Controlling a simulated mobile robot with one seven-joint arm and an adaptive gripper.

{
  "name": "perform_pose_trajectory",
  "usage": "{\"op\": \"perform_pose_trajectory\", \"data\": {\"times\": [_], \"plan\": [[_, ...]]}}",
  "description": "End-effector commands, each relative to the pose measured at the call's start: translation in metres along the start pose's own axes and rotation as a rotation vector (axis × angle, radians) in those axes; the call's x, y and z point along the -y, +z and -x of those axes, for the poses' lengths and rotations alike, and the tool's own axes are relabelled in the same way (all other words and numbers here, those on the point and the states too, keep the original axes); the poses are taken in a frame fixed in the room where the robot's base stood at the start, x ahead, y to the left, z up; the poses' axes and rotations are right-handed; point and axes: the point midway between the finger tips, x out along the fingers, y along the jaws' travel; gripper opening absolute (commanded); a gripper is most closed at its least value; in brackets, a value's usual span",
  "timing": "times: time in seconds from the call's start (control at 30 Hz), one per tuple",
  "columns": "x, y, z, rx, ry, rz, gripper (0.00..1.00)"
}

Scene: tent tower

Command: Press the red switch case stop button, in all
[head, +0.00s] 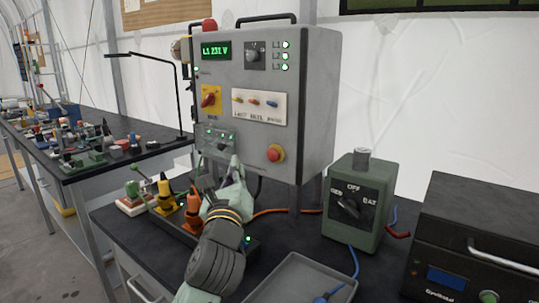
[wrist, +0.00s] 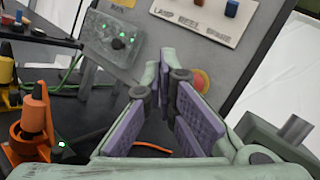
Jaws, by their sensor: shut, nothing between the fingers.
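The red stop button (head: 275,153) sits in a yellow ring low on the right part of the front of the grey switch case (head: 310,120). In the wrist view the button (wrist: 200,80) shows just behind and right of the fingers, partly hidden by them. My gripper (head: 234,164) is shut and empty. In the head view it points up in front of the case's lower left, left of the button and apart from it in the picture. The wrist view shows its purple finger pads (wrist: 166,72) meeting toward the tips. Whether the tips touch the case cannot be told.
A green box with a rotary knob (head: 350,205) stands right of the case. A grey tray (head: 290,275) lies in front. A black unit (head: 475,240) is at right. Yellow and orange holders (head: 168,200) stand left of my arm, and a small lamp box (wrist: 118,42) behind.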

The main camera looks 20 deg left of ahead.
Motion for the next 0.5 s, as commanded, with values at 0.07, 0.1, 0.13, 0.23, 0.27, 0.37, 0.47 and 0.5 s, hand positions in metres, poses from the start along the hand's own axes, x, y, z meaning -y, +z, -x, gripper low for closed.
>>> {"op": "perform_pose_trajectory", "data": {"times": [0.07, 0.1, 0.13, 0.23, 0.27, 0.37, 0.47, 0.5], "plan": [[0.0, 0.0, 0.0, 0.001, -0.001, 0.001, 0.0], [0.0, 0.0, 0.0, 0.001, -0.001, 0.001, 0.0], [0.001, 0.0, 0.0, 0.001, -0.001, 0.001, 0.0], [0.003, -0.001, -0.004, 0.001, -0.001, 0.003, 0.0], [0.004, -0.001, -0.005, 0.0, -0.001, 0.004, 0.0], [0.009, -0.004, -0.013, -0.001, -0.003, 0.004, 0.0], [0.015, -0.009, -0.025, -0.001, -0.003, 0.005, 0.0], [0.018, -0.012, -0.029, -0.002, -0.003, 0.006, 0.0]]}}
